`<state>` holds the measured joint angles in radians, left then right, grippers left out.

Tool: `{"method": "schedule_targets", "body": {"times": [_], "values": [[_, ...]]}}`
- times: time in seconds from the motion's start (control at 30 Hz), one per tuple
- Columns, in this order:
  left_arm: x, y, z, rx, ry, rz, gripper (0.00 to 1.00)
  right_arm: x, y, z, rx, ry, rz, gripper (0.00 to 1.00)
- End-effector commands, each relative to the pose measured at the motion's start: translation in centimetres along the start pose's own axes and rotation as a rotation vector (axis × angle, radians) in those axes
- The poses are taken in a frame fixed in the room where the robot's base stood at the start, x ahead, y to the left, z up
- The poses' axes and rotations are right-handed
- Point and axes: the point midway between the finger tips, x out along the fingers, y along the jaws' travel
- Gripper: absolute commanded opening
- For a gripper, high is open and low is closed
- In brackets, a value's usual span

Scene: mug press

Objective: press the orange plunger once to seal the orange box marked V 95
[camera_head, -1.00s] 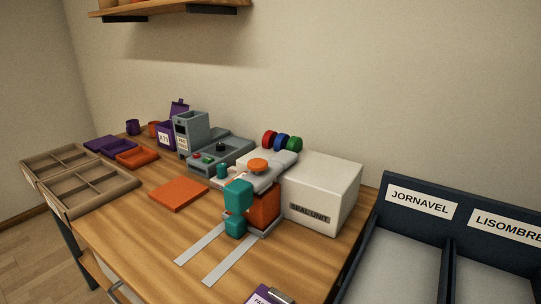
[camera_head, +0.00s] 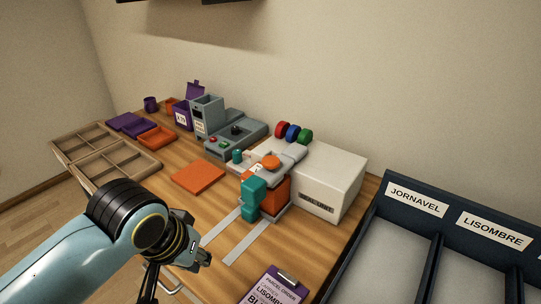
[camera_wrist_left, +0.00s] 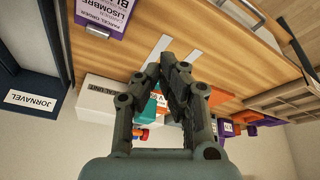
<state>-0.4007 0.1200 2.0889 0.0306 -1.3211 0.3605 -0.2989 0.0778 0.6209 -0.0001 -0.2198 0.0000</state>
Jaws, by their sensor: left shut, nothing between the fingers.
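The orange plunger (camera_head: 271,162) is a round knob on top of the grey seal unit head. The orange box (camera_head: 279,194) sits beneath that head, partly hidden by a teal block (camera_head: 252,198) in front of it. In the left wrist view the orange box (camera_wrist_left: 161,101) shows a white label, partly hidden behind my fingers. My left gripper (camera_head: 203,257) is in front of the press, lower left of it, apart from the plunger. In the left wrist view its fingers (camera_wrist_left: 174,62) are shut and empty. My right gripper is not in view.
The white seal unit (camera_head: 330,180) stands right of the press, with coloured rolls (camera_head: 293,132) behind. Pale rails (camera_head: 247,242) run toward the front. An orange flat panel (camera_head: 198,178) lies left. A clipboard (camera_head: 274,286) lies at the front, dark labelled bins (camera_head: 425,215) at right.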

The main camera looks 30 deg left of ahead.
Motion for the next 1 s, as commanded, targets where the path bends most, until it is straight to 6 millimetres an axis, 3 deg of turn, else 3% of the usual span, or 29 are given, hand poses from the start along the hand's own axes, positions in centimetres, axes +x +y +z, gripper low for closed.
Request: {"method": "schedule_targets", "body": {"times": [0.03,0.17,0.7,0.83,1.0], "values": [[-1.6,0.6,-2.2,-0.08,0.026,0.013,0.0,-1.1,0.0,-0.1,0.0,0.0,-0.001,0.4],[-2.6,2.1,-7.2,-0.361,0.077,0.061,0.0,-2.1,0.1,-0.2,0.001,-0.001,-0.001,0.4],[-0.7,6.9,-27.6,-1.612,0.106,0.389,0.0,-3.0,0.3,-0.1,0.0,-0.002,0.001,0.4],[-0.7,7.5,-31.1,-1.825,0.076,0.461,0.0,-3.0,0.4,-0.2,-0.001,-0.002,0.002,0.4],[-0.8,7.9,-33.4,-1.978,0.046,0.513,0.0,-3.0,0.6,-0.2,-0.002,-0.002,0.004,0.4]]}}
